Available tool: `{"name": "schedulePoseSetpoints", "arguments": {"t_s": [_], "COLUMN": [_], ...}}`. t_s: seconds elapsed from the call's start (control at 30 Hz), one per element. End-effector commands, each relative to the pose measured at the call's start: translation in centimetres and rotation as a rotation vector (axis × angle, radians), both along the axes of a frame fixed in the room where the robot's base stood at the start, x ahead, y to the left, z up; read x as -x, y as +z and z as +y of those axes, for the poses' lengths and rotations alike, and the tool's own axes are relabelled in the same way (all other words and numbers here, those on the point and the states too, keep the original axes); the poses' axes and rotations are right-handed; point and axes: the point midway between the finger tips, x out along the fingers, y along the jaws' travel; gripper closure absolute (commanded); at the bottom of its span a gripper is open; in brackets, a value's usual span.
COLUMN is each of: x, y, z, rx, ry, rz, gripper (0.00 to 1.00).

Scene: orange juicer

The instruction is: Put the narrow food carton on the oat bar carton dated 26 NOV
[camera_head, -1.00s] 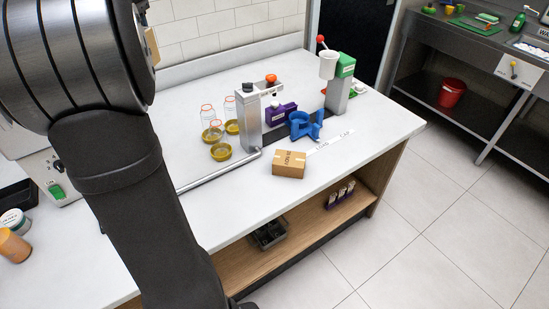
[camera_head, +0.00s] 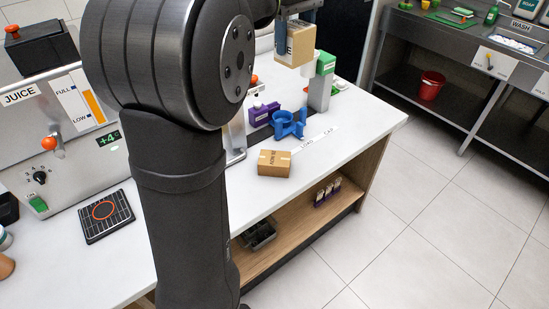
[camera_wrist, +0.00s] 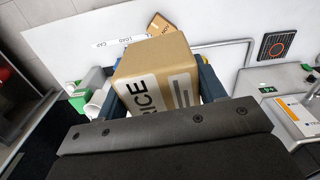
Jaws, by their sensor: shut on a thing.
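My gripper (camera_wrist: 162,85) is shut on a tan carton (camera_wrist: 158,75), its fingers on either side of it. Its label ends in "RICE" in the wrist view. In the head view the held carton (camera_head: 295,45) hangs high, in front of the dark door and above the far end of the counter. A second tan carton (camera_head: 274,163) lies on the counter near its front edge; its dark print is too small to read surely. That carton also shows partly behind the held one in the wrist view (camera_wrist: 158,23).
A juice machine (camera_head: 60,120) and black pad (camera_head: 104,216) are at the left. White counter (camera_head: 325,155) is clear right of the carton.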

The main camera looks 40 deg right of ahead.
Motion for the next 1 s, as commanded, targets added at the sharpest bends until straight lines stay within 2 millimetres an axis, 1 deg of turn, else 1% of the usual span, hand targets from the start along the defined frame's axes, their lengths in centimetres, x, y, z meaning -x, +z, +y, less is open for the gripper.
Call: {"name": "schedulePoseSetpoints", "arguments": {"t_s": [0.03, 0.23, 0.37, 0.47, 0.57, 0.67, 0.7, 0.8, 0.9, 1.0], "x": [1.1, 4.3, 4.1, 4.1, 4.1, 4.1, 4.1, 4.1, 4.0, 4.0], "y": [0.0, 0.0, -2.5, -4.8, -7.8, -11.9, -13.8, -18.4, -22.0, -24.4], "z": [-0.8, -2.9, -2.6, -2.6, -2.6, -2.5, -2.5, -2.5, -2.6, -2.6], "rx": [0.000, 0.000, -0.003, -0.004, -0.007, -0.008, -0.009, -0.008, -0.006, -0.004], "ry": [-0.024, -0.096, -0.089, -0.089, -0.089, -0.088, -0.088, -0.088, -0.088, -0.088], "rz": [0.000, 0.000, 0.002, 0.002, 0.004, 0.005, 0.006, 0.005, 0.003, 0.002], "gripper": [0.61, 0.61, 0.61, 0.61, 0.61, 0.61, 0.61, 0.61, 0.61, 0.61]}}
